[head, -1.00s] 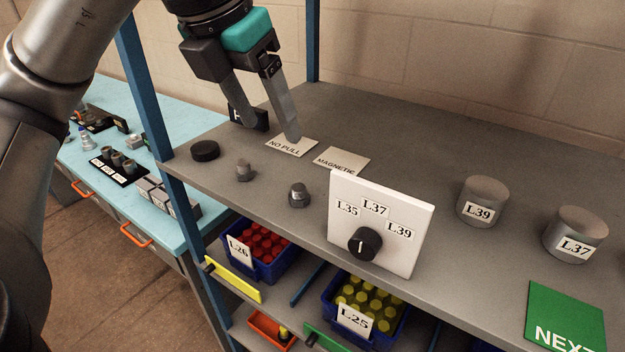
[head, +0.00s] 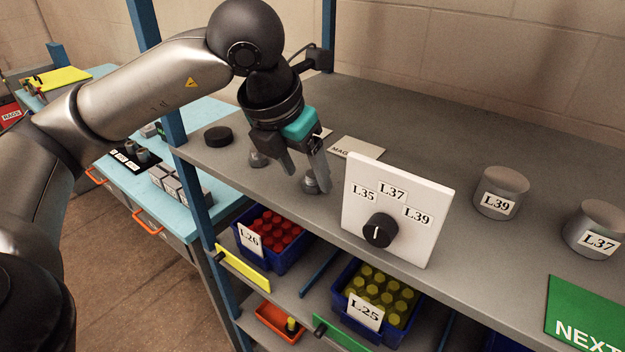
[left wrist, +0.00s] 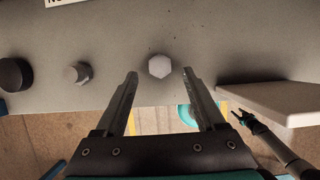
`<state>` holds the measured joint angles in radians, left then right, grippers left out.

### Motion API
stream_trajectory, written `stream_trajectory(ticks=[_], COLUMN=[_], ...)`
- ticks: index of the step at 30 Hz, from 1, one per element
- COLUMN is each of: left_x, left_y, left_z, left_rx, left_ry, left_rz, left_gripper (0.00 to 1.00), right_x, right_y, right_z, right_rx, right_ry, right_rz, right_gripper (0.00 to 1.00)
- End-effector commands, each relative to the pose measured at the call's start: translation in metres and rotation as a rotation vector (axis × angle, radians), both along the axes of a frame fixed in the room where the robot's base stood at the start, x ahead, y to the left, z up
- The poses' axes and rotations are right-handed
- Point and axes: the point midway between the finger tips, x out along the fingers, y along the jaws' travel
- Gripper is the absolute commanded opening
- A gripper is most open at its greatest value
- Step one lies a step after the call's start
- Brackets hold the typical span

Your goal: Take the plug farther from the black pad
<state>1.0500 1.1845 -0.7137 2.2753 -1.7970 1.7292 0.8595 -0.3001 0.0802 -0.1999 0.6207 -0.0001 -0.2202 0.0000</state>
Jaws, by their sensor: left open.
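Two small grey plugs with hex heads stand on the grey shelf (head: 420,130). The farther plug (head: 311,183) from the black pad (head: 218,135) is partly hidden by my left gripper in the head view; it shows whole in the left wrist view (left wrist: 159,66). The nearer plug (head: 257,159) stands between it and the pad, also in the left wrist view (left wrist: 78,73). My left gripper (head: 307,181) points down, open and empty, with its fingertips close to the farther plug. In the left wrist view that plug lies centred between the finger lines, just beyond the tips.
A white dial panel (head: 400,190) stands upright right of the farther plug. Labelled grey cylinders (head: 500,192) stand farther right. Blue bins (head: 262,262) sit on the lower shelf. A dark arm end (left wrist: 243,118), probably my right gripper, shows small in the left wrist view.

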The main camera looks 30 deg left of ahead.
Motion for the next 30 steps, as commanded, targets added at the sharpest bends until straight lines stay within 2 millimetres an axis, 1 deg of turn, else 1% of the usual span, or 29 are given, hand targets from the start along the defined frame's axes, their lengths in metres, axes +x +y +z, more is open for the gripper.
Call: stream_trajectory(ticks=[1, 4, 11, 12, 30], left_x=[0.0029, 0.0060, 0.0073, 0.0073, 0.0072], left_y=[-0.0004, -0.0010, -0.0009, -0.0009, -0.0010], left_z=[-0.0067, -0.0142, -0.0157, -0.0157, -0.0153], left_rx=[-0.001, -0.002, -0.001, -0.001, -0.001], left_ry=[0.003, 0.001, -0.001, -0.001, -0.001], left_rz=[0.001, -0.001, 0.000, 0.000, 0.000], left_gripper=[0.71, 0.71, 0.71, 0.70, 0.03], right_x=[0.0004, 0.0005, 0.0008, 0.0008, 0.0005], right_y=[-0.0001, -0.0001, 0.0000, 0.0000, -0.0002], right_z=[0.0003, 0.0004, 0.0004, 0.0004, 0.0003], right_rx=[0.000, 0.000, 0.000, 0.000, 0.000], right_ry=[-0.001, -0.001, -0.002, -0.002, -0.001], right_rz=[0.000, 0.000, 0.000, 0.000, 0.000], right_gripper=[0.50, 0.50, 0.50, 0.50, 0.50])
